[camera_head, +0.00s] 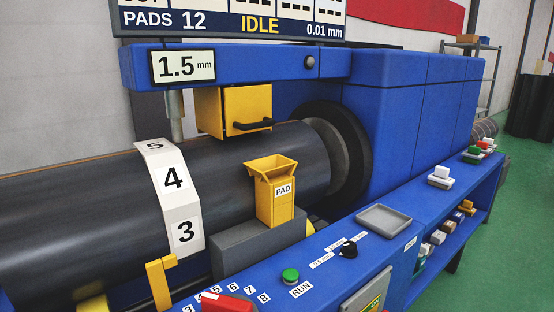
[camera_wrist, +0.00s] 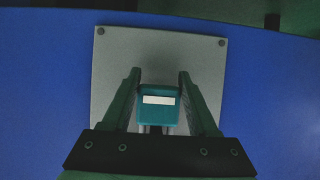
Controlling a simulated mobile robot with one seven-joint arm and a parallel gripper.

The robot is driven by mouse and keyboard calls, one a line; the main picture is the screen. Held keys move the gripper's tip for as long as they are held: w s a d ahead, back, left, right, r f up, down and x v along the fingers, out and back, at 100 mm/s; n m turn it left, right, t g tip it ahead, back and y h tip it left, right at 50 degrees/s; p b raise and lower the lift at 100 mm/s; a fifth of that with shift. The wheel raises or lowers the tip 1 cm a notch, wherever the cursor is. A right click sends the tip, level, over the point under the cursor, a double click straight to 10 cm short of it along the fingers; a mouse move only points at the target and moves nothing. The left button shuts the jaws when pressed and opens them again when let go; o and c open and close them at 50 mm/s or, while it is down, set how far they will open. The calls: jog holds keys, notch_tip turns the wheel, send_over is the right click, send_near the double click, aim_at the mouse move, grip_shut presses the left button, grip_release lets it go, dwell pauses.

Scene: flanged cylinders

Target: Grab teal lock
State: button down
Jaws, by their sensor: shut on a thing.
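The teal lock (camera_wrist: 158,104) is in the middle of the wrist view, a small block with a white label strip and two light prongs on its near side. My gripper (camera_wrist: 159,76) has one dark green finger on each side of it and is shut on it. A light grey plate (camera_wrist: 115,55) with dark screws at its corners lies behind the lock on a blue surface. I cannot tell whether the lock touches the plate. My gripper does not show in the head view.
A blue bench (camera_head: 330,265) carries a green button (camera_head: 290,275), a black knob (camera_head: 349,249) and an empty grey tray (camera_head: 383,220). A large dark cylinder (camera_head: 80,210) with a numbered white band lies behind it. A yellow PAD bin (camera_head: 275,205) stands between them.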

jog(key=shift+s+d, duration=0.65)
jog(key=shift+s, duration=0.15)
dwell(0.4)
jog(key=s+d+r+p, duration=0.1)
jog(key=s+d, duration=0.3)
jog(key=s, duration=0.1)
jog(key=shift+s+d, duration=0.15)
jog(key=shift+s, duration=0.1)
dwell(1.0)
jog(key=shift+r, duration=0.1)
